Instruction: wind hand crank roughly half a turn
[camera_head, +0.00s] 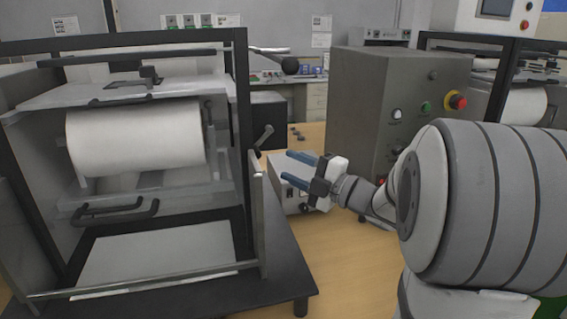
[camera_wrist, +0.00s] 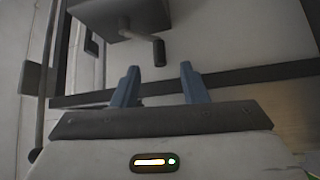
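The hand crank (camera_head: 264,138) is a small dark lever on the right side of the black-framed machine with the white roll. In the wrist view the crank's dark handle (camera_wrist: 158,50) hangs at the end of a short grey arm under a grey block. My gripper (camera_head: 288,167) has blue fingers spread apart with nothing between them. In the head view it is right of and a little below the crank, pointing left. In the wrist view the handle lies just beyond the gap between the fingertips (camera_wrist: 160,72), apart from both.
The black-framed machine (camera_head: 239,100) fills the left side. A grey control cabinet (camera_head: 380,90) with coloured buttons stands behind my arm. A light grey box (camera_head: 285,195) sits just behind and below my gripper. Wooden surface shows around it.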

